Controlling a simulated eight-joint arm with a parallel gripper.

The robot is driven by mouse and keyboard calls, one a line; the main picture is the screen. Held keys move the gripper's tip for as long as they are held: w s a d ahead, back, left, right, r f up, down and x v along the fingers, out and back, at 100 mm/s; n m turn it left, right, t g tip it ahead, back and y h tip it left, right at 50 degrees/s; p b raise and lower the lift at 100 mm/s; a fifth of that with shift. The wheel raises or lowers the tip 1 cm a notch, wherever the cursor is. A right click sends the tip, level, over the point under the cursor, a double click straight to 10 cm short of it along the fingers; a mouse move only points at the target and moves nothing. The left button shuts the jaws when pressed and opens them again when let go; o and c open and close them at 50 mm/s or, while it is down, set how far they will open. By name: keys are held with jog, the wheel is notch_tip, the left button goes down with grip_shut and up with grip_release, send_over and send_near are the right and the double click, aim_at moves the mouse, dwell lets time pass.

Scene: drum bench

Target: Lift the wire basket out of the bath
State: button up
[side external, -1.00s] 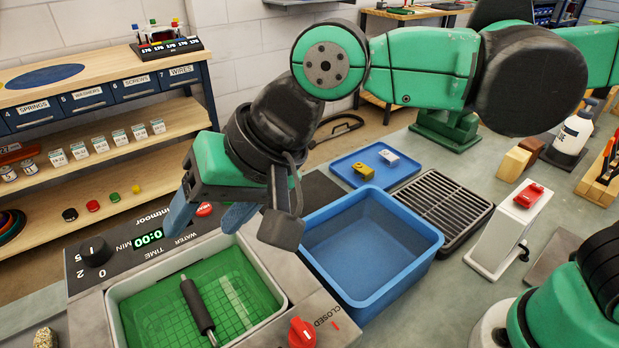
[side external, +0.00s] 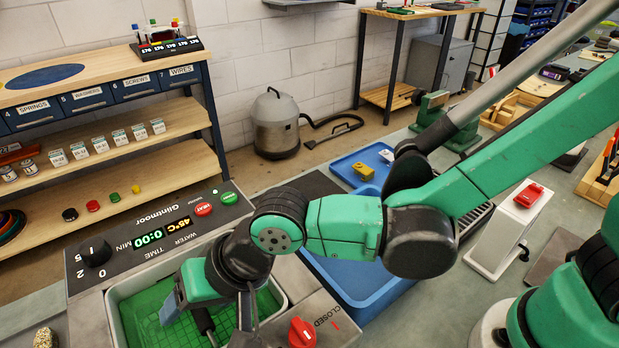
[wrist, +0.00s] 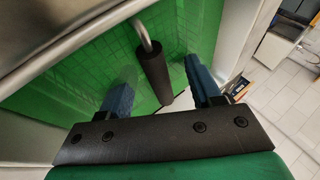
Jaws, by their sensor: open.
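The bath (side external: 116,297) is a light-rimmed tank with green inside, set in the grey machine in the side external view. The wire basket (wrist: 75,75) shows as a green grid in the wrist view. Its handle (wrist: 152,73) is a dark grip on a bent metal bar; in the side view the handle (side external: 204,322) is mostly covered by my arm. My gripper (wrist: 160,95) is open, its two blue fingers on either side of the handle with gaps to it. In the side view my gripper is low over the bath, and one blue fingertip shows.
A blue tub (side external: 350,290) stands right of the bath, partly behind my arm. A red knob (side external: 301,332) marked CLOSED sits by the bath's near right corner. A blue tray (side external: 344,168) with small blocks and a white stand (side external: 505,232) with a red item are farther right.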

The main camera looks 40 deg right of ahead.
jog(key=shift+x, duration=0.95)
grip_shut()
notch_tip(320, 180, up, 20)
dwell(0.5)
